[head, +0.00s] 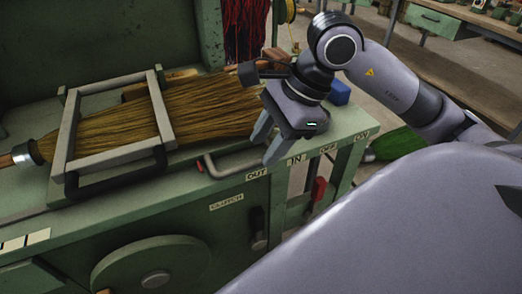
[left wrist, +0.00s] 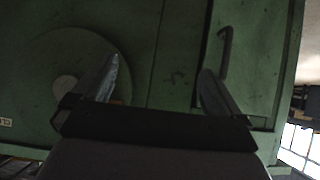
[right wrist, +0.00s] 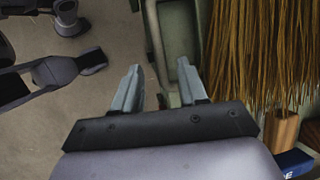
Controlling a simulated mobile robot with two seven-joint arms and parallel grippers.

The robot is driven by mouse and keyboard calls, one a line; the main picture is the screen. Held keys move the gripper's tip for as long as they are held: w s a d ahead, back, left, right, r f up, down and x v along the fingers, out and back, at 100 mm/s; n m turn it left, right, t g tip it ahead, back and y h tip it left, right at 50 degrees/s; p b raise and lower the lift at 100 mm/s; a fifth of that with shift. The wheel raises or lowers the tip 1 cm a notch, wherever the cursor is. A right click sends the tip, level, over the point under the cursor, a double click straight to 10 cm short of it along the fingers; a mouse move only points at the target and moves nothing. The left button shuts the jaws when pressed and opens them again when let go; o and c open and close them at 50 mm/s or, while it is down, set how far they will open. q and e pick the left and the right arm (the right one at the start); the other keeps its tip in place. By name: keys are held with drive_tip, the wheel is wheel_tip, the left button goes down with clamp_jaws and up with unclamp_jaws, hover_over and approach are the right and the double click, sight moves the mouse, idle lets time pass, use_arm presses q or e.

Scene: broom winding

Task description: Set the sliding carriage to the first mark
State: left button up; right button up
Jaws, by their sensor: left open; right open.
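The sliding carriage looks to be the grey rectangular frame (head: 166,115) lying across the broom bristles on the green machine, with a black handle (head: 115,178) along its front. Pale marks (head: 38,237) sit on the bench's front edge at far left. My right gripper (head: 267,140) is open and empty, pointing down above the bench's front edge, well right of the carriage. It also shows in the right wrist view (right wrist: 158,68). My left gripper (left wrist: 157,72) is open and empty, facing the green machine front; it is outside the head view.
The broom's bristles (head: 215,103) spread right from the carriage. A grey bar handle (head: 235,170) with a red end lies below my right gripper. A red lever (head: 318,189), labels and a large green wheel (head: 150,265) are on the machine front. A blue block (head: 339,93) stands behind.

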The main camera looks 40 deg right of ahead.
sight(254, 161)
drive_tip(key=shift+x, duration=1.6)
clamp_jaws()
drive_tip(key=shift+a, duration=0.1)
